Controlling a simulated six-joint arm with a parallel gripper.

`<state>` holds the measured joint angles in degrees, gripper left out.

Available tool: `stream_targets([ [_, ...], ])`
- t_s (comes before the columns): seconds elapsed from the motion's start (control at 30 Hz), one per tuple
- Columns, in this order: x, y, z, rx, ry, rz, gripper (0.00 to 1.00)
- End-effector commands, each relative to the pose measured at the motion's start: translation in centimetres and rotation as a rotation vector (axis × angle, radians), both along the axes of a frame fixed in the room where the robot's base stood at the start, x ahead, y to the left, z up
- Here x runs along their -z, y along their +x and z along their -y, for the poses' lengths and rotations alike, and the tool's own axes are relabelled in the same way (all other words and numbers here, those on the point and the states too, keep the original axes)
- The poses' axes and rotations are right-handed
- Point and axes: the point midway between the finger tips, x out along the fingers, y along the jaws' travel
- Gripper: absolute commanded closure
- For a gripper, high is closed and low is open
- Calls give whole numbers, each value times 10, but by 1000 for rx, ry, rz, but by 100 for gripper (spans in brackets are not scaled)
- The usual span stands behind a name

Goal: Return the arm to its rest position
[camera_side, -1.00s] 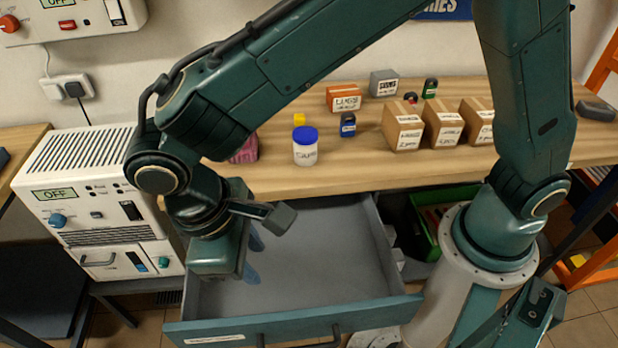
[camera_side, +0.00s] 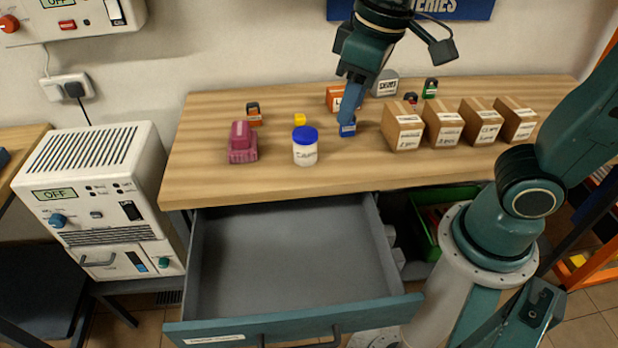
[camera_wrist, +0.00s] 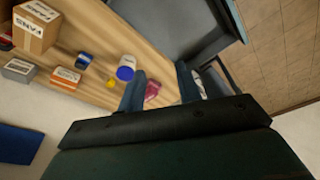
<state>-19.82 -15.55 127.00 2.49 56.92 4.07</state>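My gripper (camera_side: 350,112) is raised over the wooden workbench in the side view, with its blue fingers pointing down. In the side view its tips overlap a small blue block (camera_side: 348,130); I cannot tell the height between them from this view alone. In the wrist view my gripper (camera_wrist: 160,84) has its two fingers spread apart with nothing held between them. The pink pack (camera_wrist: 152,90) shows beyond the gap, on the bench.
The workbench (camera_side: 200,180) carries a blue-lidded jar (camera_side: 305,150), a pink pack (camera_side: 242,145), a yellow block (camera_side: 300,119) and several cardboard boxes (camera_side: 404,128). The grey drawer (camera_side: 290,250) below is open and empty. A white charger unit (camera_side: 95,190) stands left.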

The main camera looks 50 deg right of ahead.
Motion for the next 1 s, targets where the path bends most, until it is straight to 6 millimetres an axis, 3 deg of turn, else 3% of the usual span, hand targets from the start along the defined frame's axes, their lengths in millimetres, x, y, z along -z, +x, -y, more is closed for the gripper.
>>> stream_targets([
  [0.2,-10,-27,38,86,27,102,66],
  [0.5,-10,-64,74,191,38,229,66],
  [0.7,-8,-77,83,227,36,278,66],
  [1.0,-7,-80,85,234,35,286,66],
])
